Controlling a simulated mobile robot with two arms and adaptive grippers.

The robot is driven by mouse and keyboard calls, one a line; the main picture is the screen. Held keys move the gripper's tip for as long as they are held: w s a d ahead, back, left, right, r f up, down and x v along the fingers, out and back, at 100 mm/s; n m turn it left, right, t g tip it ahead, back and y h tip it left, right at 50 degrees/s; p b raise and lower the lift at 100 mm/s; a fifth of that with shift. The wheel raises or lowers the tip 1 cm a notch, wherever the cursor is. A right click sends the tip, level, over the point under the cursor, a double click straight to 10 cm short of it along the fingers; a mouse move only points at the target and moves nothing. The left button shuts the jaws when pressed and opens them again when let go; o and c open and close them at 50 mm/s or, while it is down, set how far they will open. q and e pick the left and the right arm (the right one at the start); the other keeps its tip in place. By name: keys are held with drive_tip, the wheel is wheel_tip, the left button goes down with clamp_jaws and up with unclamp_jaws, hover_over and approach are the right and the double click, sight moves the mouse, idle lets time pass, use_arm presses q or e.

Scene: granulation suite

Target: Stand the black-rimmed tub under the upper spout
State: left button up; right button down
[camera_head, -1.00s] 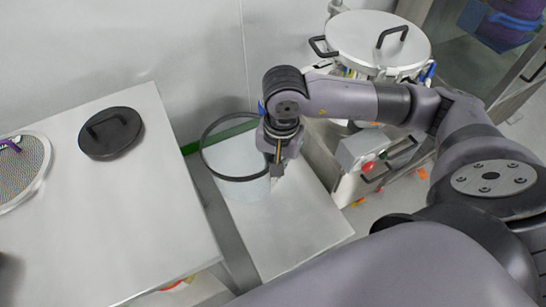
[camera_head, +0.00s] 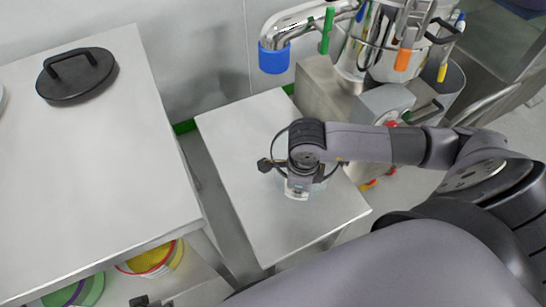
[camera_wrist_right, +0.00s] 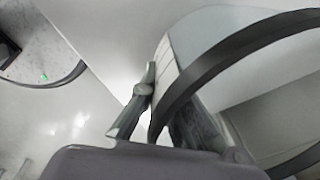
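The black-rimmed tub (camera_head: 274,149) is at the small pale table in the head view, mostly hidden under my right wrist. Its black rim sweeps across the right wrist view (camera_wrist_right: 225,62). My right gripper (camera_head: 297,188) is at the tub's edge. In the right wrist view, its fingers (camera_wrist_right: 157,88) lie on either side of the tub wall and appear closed on it. I cannot tell whether the tub's base touches the table. A bent metal spout with a blue end (camera_head: 275,58) hangs beyond the table, clear of the tub.
The small table (camera_head: 240,150) has bare top around the tub. A steel machine (camera_head: 325,85) stands behind it, with coloured tools near its top. A larger table (camera_head: 95,170) at left bears a black lid (camera_head: 76,76). A floor gap separates the tables.

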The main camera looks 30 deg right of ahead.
drive_tip(key=w, duration=0.5)
drive_tip(key=w+b, duration=0.1)
drive_tip(key=w, duration=0.5)
drive_tip(key=w+d, duration=0.1)
drive_tip(key=w, duration=0.5)
drive_tip(key=shift+w+f, duration=0.15)
drive_tip(key=shift+w, duration=0.3)
wheel_tip(320, 180, down, 4)
drive_tip(key=shift+r+b, duration=0.25)
drive_tip(key=shift+b, duration=0.35)
use_arm(q)
wheel_tip(320, 180, up, 8)
drive_tip(key=shift+s, duration=0.4)
drive_tip(key=shift+a, duration=0.1)
use_arm(e)
drive_tip(key=c, duration=1.8)
unclamp_jaws()
